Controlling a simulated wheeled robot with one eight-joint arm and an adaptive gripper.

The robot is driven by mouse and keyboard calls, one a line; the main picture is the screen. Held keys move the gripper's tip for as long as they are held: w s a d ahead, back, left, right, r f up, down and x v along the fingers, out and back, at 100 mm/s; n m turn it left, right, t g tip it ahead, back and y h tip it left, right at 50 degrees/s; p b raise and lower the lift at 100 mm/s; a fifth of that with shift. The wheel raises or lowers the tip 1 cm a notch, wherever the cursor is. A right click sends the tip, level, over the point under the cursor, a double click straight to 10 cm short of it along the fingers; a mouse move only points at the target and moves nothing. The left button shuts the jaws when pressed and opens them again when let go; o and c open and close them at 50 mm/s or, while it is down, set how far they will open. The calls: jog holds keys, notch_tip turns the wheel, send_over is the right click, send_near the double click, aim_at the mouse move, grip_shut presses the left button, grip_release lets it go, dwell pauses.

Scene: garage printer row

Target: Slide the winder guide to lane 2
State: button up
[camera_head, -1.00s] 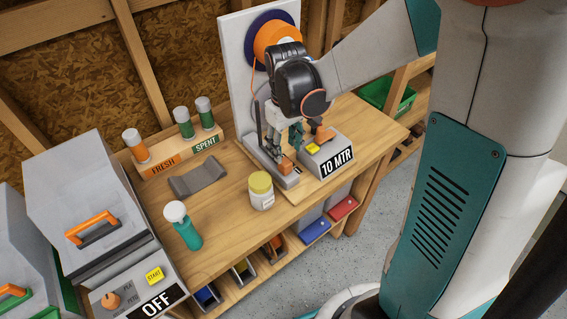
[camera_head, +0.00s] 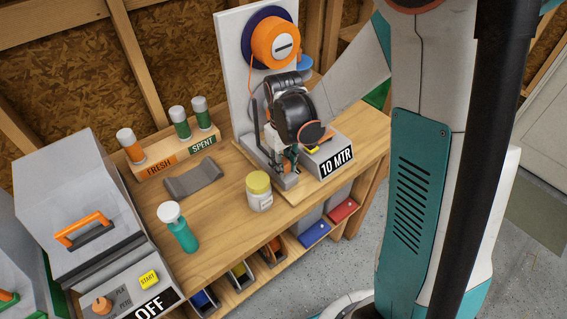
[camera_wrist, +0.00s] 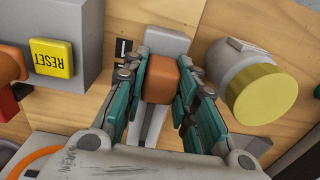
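The winder guide's orange block (camera_wrist: 162,80) sits on a grey rail (camera_wrist: 160,42), at the front of the winder beside the counter box reading 10 MTR (camera_head: 337,162). My gripper (camera_wrist: 163,88) has its teal fingers on both sides of the block and appears shut on it. In the head view my gripper (camera_head: 285,165) is low over the rail and hides most of the block. A black lane label (camera_wrist: 123,50) lies beside the rail, partly covered by a finger; its number is not clear. The orange spool (camera_head: 275,43) hangs on the white upright panel (camera_head: 233,65).
A yellow-lidded jar (camera_head: 259,192) stands close to the rail; it also shows in the wrist view (camera_wrist: 262,92). The yellow RESET button (camera_wrist: 50,58) is on the other side.

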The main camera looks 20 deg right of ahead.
grip_shut()
jog(key=shift+w+a, duration=0.3)
jog(key=shift+w, duration=0.55)
jog(key=shift+w+a, duration=0.25)
jog(key=shift+w, duration=0.6)
jog(key=o, duration=0.8)
grip_release()
notch_tip(320, 180, up, 12)
